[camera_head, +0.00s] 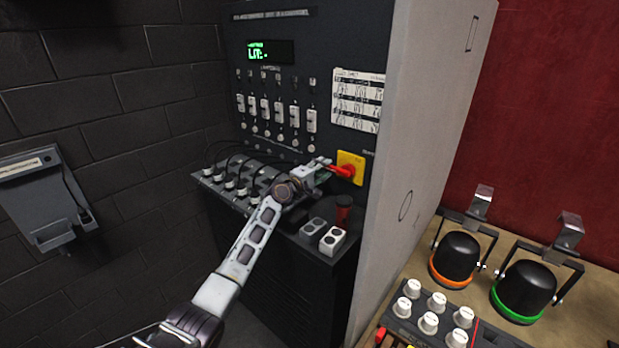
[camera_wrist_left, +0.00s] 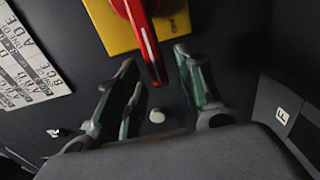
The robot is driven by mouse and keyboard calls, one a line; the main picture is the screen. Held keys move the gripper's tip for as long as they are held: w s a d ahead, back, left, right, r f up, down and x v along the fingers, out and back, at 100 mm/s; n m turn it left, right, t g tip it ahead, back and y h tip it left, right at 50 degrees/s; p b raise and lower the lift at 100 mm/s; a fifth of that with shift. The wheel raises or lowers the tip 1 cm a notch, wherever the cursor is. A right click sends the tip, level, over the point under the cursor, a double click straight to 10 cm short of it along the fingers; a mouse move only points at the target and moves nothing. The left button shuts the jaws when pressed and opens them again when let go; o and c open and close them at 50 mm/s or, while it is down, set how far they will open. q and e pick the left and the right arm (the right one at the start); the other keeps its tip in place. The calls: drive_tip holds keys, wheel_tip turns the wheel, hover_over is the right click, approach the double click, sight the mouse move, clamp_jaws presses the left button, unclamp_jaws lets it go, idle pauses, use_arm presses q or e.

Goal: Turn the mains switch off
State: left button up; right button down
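The mains switch is a red rotary handle (camera_head: 341,171) on a yellow plate (camera_head: 351,160), low on the right of the black rack's front panel. In the left wrist view the red handle (camera_wrist_left: 145,40), with a white line along it, points down over the yellow plate (camera_wrist_left: 172,22). My left gripper (camera_head: 322,166) is at the handle from the left. In the left wrist view its two dark green fingers (camera_wrist_left: 158,75) are apart, with the lower end of the handle between their tips. I cannot tell whether either finger touches it. My right gripper does not show.
The rack (camera_head: 319,48) carries sliders, a green display (camera_head: 270,51) and a label sheet (camera_head: 358,99). Two lamps (camera_head: 458,256) and a knob panel (camera_head: 433,312) stand on the right table.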

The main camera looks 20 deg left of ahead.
use_arm(q)
drive_tip(key=v, duration=1.1)
drive_tip(key=shift+s+a, duration=0.2)
drive_tip(key=shift+s, duration=0.15)
drive_tip(key=shift+f, duration=0.1)
idle(0.7)
